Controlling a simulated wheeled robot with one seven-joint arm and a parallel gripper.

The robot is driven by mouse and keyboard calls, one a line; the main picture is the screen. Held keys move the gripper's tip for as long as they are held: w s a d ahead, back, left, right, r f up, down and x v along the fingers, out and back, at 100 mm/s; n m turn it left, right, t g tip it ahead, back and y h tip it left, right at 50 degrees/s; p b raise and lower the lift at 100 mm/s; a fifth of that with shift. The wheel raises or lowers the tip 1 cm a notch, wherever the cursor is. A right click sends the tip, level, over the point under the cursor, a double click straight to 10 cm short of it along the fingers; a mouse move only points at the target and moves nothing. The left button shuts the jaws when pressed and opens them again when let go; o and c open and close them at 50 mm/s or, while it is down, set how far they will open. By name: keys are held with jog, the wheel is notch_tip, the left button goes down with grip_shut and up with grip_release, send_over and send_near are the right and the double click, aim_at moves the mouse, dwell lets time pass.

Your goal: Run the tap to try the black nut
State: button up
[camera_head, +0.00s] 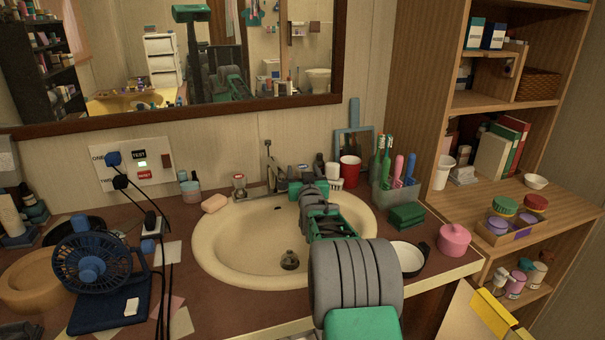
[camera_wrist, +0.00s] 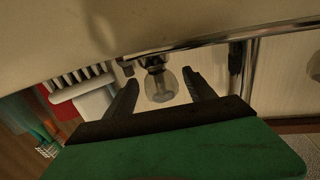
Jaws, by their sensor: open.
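The chrome tap (camera_head: 270,168) stands at the back of the cream basin (camera_head: 210,245). A tap knob (camera_head: 239,184) with a reddish top stands left of the spout. My gripper (camera_head: 306,182) is behind the basin's back rim, right of the spout; its fingers are mostly hidden there. In the wrist view my gripper (camera_wrist: 161,80) is open, with one dark finger on each side of a clear round knob (camera_wrist: 160,88). I cannot tell whether the fingers touch it. A dark collar (camera_wrist: 154,62) sits on the knob's stem; I cannot tell whether it is the black nut.
A soap bar (camera_head: 214,203) lies left of the basin. A red cup (camera_head: 350,172) and toothbrush holder (camera_head: 394,194) stand to the right. A blue fan (camera_head: 92,268) with hanging black cables is at left.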

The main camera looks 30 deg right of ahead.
jog(key=shift+w, duration=0.1)
jog(key=c, duration=1.4)
